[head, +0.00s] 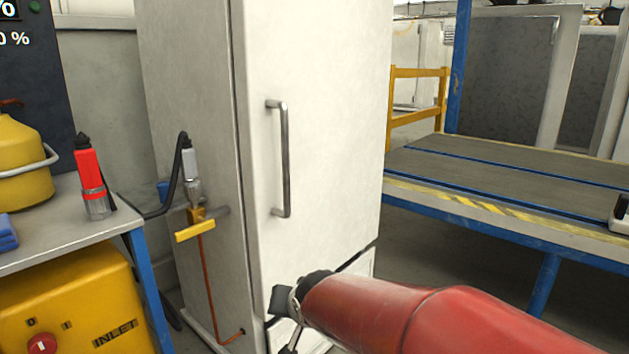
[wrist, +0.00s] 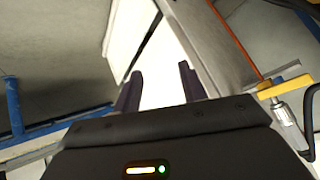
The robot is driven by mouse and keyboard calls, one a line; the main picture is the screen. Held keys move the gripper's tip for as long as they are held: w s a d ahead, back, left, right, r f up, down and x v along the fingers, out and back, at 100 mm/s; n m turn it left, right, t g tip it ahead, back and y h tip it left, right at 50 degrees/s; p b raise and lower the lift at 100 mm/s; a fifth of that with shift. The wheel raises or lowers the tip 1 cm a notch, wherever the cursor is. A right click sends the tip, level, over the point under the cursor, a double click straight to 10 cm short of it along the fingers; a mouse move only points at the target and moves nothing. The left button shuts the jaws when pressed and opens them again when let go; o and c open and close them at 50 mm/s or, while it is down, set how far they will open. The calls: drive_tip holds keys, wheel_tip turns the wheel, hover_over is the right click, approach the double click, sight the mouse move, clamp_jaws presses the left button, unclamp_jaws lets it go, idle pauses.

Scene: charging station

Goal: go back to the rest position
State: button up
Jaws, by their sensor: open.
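My gripper (wrist: 158,90) is open in the wrist view, its two dark fingers apart with nothing between them. Behind the fingers is the white front of the tall cabinet (head: 325,120). In the head view my red arm reaches in from the lower right, and its dark end is in front of the cabinet's lower part. The fingers themselves are hard to make out there. The cabinet door is shut, with a vertical metal handle (head: 284,160).
A yellow valve handle (head: 195,232) with a hose connector sits on the cabinet's left side. A grey table (head: 70,215) at left holds a red-and-grey tool (head: 91,180) and a yellow can (head: 22,160). A blue-framed workbench (head: 480,170) stands at right. Floor shows between cabinet and bench.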

drive_tip(key=s+d+r+g+h+p, duration=0.1)
drive_tip(key=s+d, duration=0.8)
drive_tip(key=s, duration=0.1)
drive_tip(key=s+d+r+g+h+p, duration=0.1)
drive_tip(key=s+d+r+h, duration=0.1)
drive_tip(key=s+d, duration=0.8)
drive_tip(key=shift+s+d+r+n+g, duration=0.15)
drive_tip(key=shift+s+r+n+g, duration=0.2)
drive_tip(key=shift+s, duration=0.25)
